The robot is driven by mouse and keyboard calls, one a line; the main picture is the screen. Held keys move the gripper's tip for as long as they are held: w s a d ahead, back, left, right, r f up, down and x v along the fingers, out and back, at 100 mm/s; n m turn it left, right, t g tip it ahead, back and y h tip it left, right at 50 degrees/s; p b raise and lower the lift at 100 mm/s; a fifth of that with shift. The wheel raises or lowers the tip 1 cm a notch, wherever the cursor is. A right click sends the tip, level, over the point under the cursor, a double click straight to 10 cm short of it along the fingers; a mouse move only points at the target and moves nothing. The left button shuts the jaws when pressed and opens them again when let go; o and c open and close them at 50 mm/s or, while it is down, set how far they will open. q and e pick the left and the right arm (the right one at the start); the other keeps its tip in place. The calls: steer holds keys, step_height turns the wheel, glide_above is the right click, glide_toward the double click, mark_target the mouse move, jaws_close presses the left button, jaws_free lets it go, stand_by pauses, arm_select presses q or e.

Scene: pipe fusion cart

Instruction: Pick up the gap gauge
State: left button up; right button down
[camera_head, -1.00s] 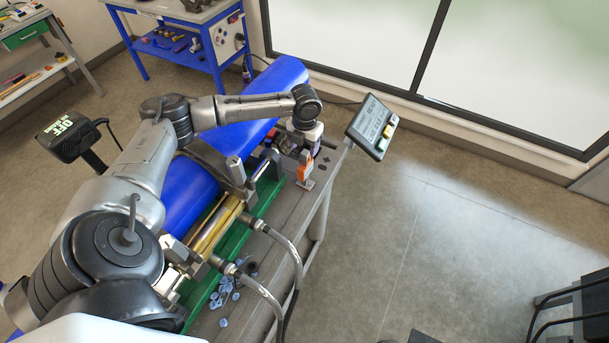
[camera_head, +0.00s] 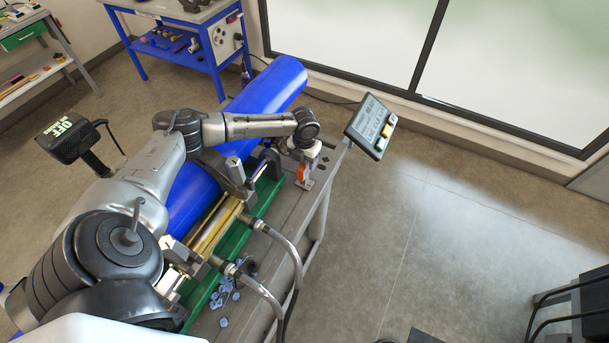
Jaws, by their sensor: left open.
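A small orange piece (camera_head: 303,173) stands upright in a grey block on the cart's grey top. It looks like the gap gauge, but it is too small to be sure. My left gripper (camera_head: 307,163) points down right over it, at the far right part of the cart. Its jaws are open, and the fingers are small and partly hidden by the wrist. I cannot tell whether they touch the orange piece. My right gripper is not in view.
The blue pipe (camera_head: 265,85) lies through the clamps of the green-framed machine (camera_head: 228,262). Brass rods and grey hoses (camera_head: 292,245) run beside it. A tilted display (camera_head: 370,127) stands beyond the gripper.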

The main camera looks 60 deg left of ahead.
arm_select(q)
jaws_close()
stand_by(0.4)
steer(key=shift+r, duration=0.1)
steer(key=shift+r, duration=0.5)
step_height(320, 180, up, 3)
steer(key=shift+f, duration=0.1)
steer(key=w+d+r+b, duration=0.1)
steer(key=w+d+r, duration=0.6)
steer(key=w, duration=0.2)
steer(key=shift+w, duration=0.15)
steer(key=shift+d, duration=0.1)
